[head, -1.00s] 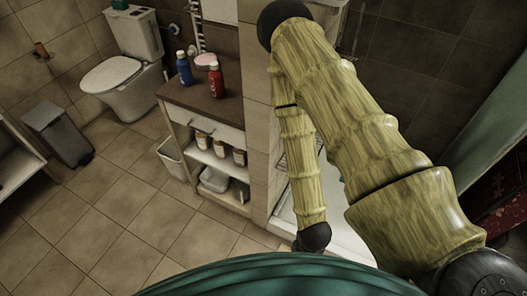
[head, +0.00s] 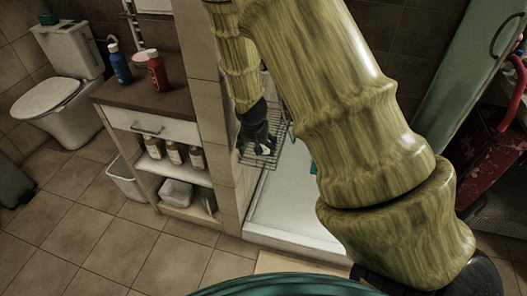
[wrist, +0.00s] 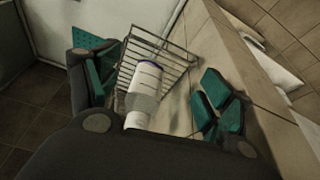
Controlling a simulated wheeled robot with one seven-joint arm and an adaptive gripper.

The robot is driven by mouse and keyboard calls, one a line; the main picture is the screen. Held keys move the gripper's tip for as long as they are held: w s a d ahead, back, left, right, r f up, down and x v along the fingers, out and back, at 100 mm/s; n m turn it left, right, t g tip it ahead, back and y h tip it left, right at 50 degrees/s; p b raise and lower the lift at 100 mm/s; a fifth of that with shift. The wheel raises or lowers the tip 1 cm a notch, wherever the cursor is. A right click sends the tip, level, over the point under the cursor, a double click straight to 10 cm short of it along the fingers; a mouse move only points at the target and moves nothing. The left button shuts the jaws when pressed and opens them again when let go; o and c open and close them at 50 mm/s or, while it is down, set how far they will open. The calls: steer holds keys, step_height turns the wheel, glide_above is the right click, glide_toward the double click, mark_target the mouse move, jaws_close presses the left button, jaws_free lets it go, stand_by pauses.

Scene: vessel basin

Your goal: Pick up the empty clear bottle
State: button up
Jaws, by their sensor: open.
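A pale bottle (wrist: 145,82) with a blue ring and a greyish lower part stands in a wire rack in the wrist view. I cannot tell from here whether it is empty. My gripper (wrist: 156,88) is open, with teal-padded fingers on either side of the bottle in the picture and no visible contact. In the head view my gripper (head: 259,146) hangs at the wire rack (head: 275,152) in the shower corner, and I cannot make out the bottle there.
A tiled wall edge (head: 207,115) stands just left of my gripper. Beyond it, a cabinet (head: 165,130) carries a blue bottle (head: 119,65) and a red bottle (head: 157,73), with several jars below. The white shower tray (head: 290,205) is clear.

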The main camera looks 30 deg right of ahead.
steer(key=w+d+r+m+h+b, duration=0.1)
steer(key=w+d+r+m+b, duration=0.1)
steer(key=w+d+r, duration=0.25)
steer(key=shift+a+x, duration=0.2)
steer(key=shift+x, duration=4.85)
steer(key=shift+w, duration=0.1)
steer(key=c, duration=1)
